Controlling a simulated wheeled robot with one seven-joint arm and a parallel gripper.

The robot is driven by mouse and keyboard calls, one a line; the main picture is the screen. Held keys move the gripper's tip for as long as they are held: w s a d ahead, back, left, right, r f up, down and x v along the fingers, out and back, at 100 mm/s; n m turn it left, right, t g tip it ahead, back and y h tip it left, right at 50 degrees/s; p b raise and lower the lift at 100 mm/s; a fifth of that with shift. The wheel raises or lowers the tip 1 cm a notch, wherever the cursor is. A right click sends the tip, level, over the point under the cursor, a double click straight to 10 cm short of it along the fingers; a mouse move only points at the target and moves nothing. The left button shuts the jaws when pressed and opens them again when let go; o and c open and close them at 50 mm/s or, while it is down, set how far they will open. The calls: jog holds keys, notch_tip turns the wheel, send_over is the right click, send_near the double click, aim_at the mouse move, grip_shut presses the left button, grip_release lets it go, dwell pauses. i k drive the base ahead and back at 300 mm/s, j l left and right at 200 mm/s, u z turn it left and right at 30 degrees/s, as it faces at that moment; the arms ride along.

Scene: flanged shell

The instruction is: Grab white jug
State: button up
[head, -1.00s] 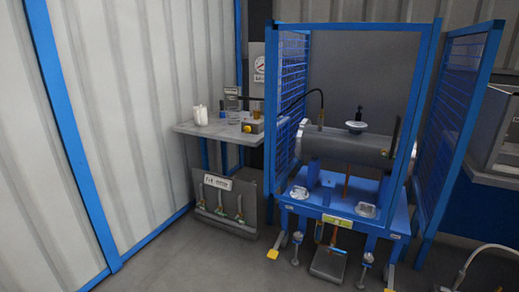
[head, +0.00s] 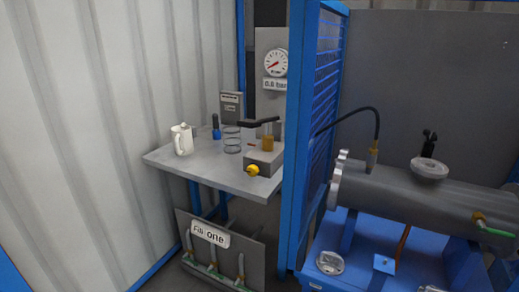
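The white jug (head: 182,140) stands upright on the left part of a small grey side table (head: 205,172) in the head view. It has a lid with a knob, and its handle seems to be on the left side. Nothing touches it. My gripper is not in view.
On the table are a small blue item (head: 216,130), a wire holder (head: 232,140) and a grey box with a yellow knob (head: 265,160). A blue frame (head: 310,130) and a grey flanged cylinder (head: 420,195) stand to the right. A corrugated wall (head: 90,130) is on the left.

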aim_at(182, 135)
jog(key=i+l+u, duration=0.2)
jog(key=i, duration=0.2)
jog(key=i+l+u, duration=0.25)
jog(key=i, duration=0.15)
jog(key=i+j, duration=0.05)
jog(key=j, duration=0.05)
